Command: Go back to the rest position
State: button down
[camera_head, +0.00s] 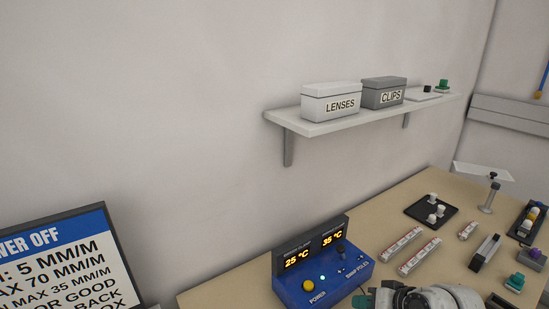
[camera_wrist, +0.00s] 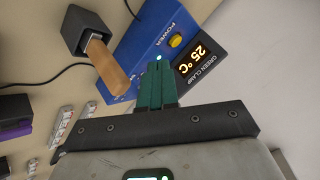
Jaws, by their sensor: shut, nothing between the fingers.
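My gripper (camera_wrist: 157,68) shows in the wrist view with its two green fingers together and nothing between them. The fingertips point toward the blue power box (camera_wrist: 150,35), near its small lit lamp; I cannot tell the gap between them. In the head view the blue box (camera_head: 322,283) stands on the table, with a yellow button and displays reading 25 °C and 35 °C. Part of my arm (camera_head: 428,299) shows at the bottom edge of the head view, right of the box.
A wooden handle (camera_wrist: 108,68) in a dark holder (camera_wrist: 88,30) stands close beside the fingers. The table (camera_head: 400,212) carries a black tray (camera_head: 419,208), white strips and other small parts at right. A wall shelf (camera_head: 345,118) holds boxes. A sign (camera_head: 70,262) stands at left.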

jog(key=s+f+g+h, duration=0.1)
jog(key=s+f, duration=0.2)
jog(key=s, duration=0.3)
jog(key=s+d+f+g+h, duration=0.1)
jog(key=s+f, duration=0.2)
jog(key=s, duration=0.2)
jog(key=s+f+g+h, duration=0.1)
jog(key=s+f, duration=0.3)
jog(key=s, duration=0.2)
jog(key=shift+s+d, duration=0.25)
jog(key=shift+s, duration=0.1)
jog(key=s+d+f+g+h, duration=0.1)
jog(key=s+d+g+h, duration=0.15)
jog(key=s, duration=0.65)
jog(key=s+d+f+g+h, duration=0.1)
jog(key=s+d, duration=0.2)
jog(key=s, duration=0.6)
jog(key=shift+y, duration=0.25)
jog(key=shift+w+a+f+b, duration=0.1)
jog(key=shift+w+f+b, duration=0.1)
jog(key=shift+f+b, duration=1.1)
jog(key=shift+w+f+b, duration=0.2)
jog(key=shift+f+b, duration=0.85)
jog(key=shift+b, duration=0.4)
dwell(1.1)
